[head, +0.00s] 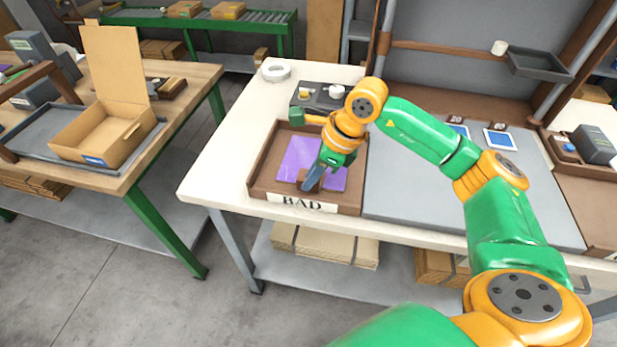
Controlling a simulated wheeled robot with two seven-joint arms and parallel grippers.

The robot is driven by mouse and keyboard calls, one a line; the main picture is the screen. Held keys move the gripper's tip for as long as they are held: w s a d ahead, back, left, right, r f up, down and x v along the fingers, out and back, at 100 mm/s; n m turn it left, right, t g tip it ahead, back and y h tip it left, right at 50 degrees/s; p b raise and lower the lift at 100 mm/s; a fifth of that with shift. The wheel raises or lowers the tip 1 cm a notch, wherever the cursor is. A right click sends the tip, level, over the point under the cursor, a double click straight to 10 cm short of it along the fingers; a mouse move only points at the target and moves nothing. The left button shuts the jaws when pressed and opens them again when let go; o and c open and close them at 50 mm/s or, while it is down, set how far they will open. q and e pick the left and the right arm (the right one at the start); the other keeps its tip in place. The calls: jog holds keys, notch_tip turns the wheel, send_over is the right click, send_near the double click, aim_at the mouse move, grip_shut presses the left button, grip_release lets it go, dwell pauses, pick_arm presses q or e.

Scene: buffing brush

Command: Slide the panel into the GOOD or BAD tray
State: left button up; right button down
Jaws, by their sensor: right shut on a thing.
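A flat purple panel (298,152) lies inside the brown tray (256,178) whose front label reads BAD. My right gripper (312,180) reaches down into this tray, over the panel's front part. It is shut on a small brown block (303,181), which looks like a brush and sits on or just above the panel; contact is unclear. The gripper and wrist hide part of the panel. At the right edge is another brown tray-like surface (592,208), partly cut off, with no readable label. My left gripper is not in view.
A grey mat (410,195) covers the bench right of the BAD tray, with small blue-and-white cards (500,139) behind. A dark board (318,90) with small items stands behind the tray. A tape roll (276,70) lies at the back left. An open cardboard box (100,140) occupies the left table.

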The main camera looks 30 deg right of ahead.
jog(key=shift+w+a, duration=0.3)
jog(key=shift+a, duration=0.05)
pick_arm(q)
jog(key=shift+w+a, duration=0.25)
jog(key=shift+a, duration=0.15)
pick_arm(e)
jog(key=shift+d, duration=0.1)
jog(key=c, duration=0.8)
grip_release()
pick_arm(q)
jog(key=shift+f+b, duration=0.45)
pick_arm(e)
jog(key=v, duration=0.7)
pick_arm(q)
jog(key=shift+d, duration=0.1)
pick_arm(e)
jog(key=shift+s, duration=0.1)
